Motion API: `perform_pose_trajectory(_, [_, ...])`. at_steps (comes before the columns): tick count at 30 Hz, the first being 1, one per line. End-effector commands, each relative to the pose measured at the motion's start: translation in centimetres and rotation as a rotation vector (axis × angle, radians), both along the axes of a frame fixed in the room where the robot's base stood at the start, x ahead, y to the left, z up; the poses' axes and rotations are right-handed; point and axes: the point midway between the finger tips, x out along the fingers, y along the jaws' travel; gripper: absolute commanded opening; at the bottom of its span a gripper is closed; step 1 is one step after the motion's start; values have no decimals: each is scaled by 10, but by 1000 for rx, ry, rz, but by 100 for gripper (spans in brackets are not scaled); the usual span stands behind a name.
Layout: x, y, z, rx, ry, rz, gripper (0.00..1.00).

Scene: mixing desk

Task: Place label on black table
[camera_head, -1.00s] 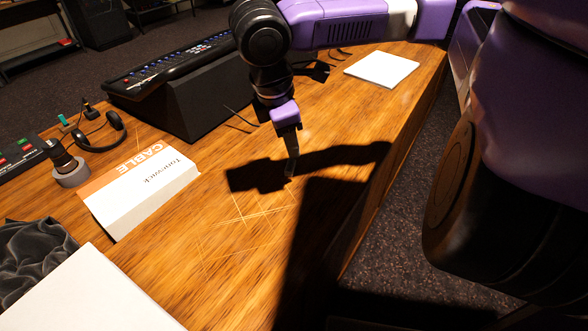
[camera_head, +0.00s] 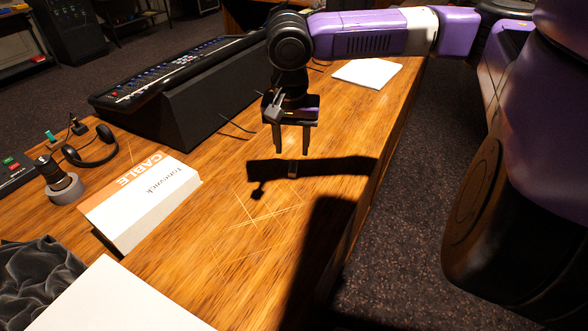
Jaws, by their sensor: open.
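My gripper (camera_head: 292,150) hangs pointing down over the wooden desk (camera_head: 220,270), its two fingers apart and nothing between them. No black table can be made out for certain.
A white and orange cable box (camera_head: 150,205) lies left of the gripper. Behind it stand a black mixing desk (camera_head: 175,85) and headphones (camera_head: 92,150). White sheets lie at back right (camera_head: 368,73) and front left (camera_head: 110,305). The desk's middle is clear.

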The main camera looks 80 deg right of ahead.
Motion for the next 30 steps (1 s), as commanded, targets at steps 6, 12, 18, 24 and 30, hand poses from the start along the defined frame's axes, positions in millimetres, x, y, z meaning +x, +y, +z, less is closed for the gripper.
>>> perform_pose_trajectory(6, [0, -3, -21, 2, 3, 2, 45])
perform_pose_trajectory(12, [0, -10, -46, 0, 5, 2, 45])
perform_pose_trajectory(18, [1, -13, -68, 0, 2, 2, 45])
perform_pose_trajectory(24, [1, -13, -70, 0, 1, 2, 45])
perform_pose_trajectory(30, [1, -13, -70, 0, 1, 3, 17])
